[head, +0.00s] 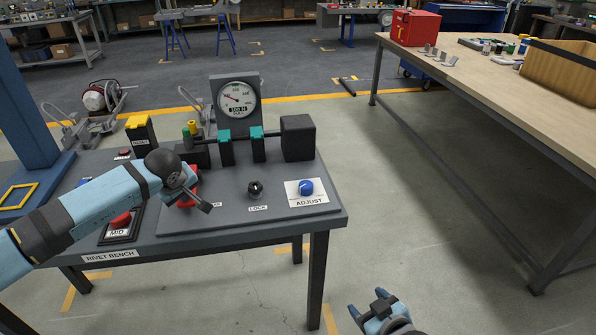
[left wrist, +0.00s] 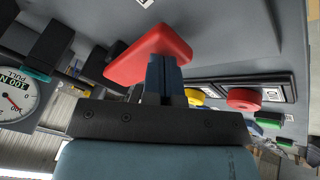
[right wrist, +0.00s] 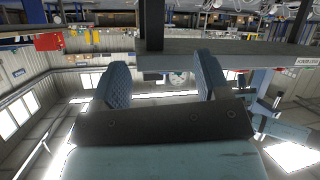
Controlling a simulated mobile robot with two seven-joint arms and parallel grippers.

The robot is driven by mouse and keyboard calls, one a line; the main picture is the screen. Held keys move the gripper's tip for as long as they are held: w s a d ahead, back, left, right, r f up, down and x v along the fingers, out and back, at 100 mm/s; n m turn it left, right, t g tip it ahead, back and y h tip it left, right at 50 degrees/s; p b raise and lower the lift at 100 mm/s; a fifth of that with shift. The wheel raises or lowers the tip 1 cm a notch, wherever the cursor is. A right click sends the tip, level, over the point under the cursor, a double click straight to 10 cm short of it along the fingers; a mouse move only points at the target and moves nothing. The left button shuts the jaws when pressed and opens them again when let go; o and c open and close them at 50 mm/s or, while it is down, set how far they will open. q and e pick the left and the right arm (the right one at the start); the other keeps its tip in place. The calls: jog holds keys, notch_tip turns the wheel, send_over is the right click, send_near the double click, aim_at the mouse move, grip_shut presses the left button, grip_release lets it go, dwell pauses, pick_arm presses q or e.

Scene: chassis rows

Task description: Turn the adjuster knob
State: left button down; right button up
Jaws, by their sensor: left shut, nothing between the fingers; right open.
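The blue adjuster knob (head: 306,187) sits on a white plate marked ADJUST (head: 308,201), at the right end of the bench panel. A small black LOCK knob (head: 255,188) is to its left. My left gripper (head: 206,206) is low over the panel, left of both knobs and beside a red part (head: 191,184). In the left wrist view the fingers (left wrist: 164,80) are shut just at the red part (left wrist: 150,52); I cannot tell if they touch it. My right gripper (head: 372,307) is in front of the bench; its fingers (right wrist: 163,78) are open and empty.
A dial gauge (head: 238,97) stands behind the panel, with teal clamps (head: 226,149) and a black block (head: 298,138) before it. A red MID button (head: 120,220) lies left, near my left arm. A wooden table (head: 490,85) stands right, with clear floor between.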

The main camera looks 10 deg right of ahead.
jog(key=w+d+r+n+t+h, duration=0.1)
jog(key=w+d+r, duration=0.1)
jog(key=w+r, duration=0.45)
jog(key=w+d+r+n+t, duration=0.1)
jog(key=w+d+r+n, duration=0.15)
jog(key=w, duration=0.65)
notch_tip(320, 180, up, 13)
jog(key=n+g+y, duration=0.4)
jog(key=n+g, duration=0.1)
jog(key=n, duration=0.3)
send_over(307, 184)
jog(key=a, duration=0.4)
jog(key=s+d+g+h, duration=0.1)
jog(key=d+g, duration=0.7)
jog(key=shift+m, duration=0.45)
jog(key=x, duration=1.1)
jog(key=shift+s+f, duration=0.2)
jog(key=shift+f, duration=0.05)
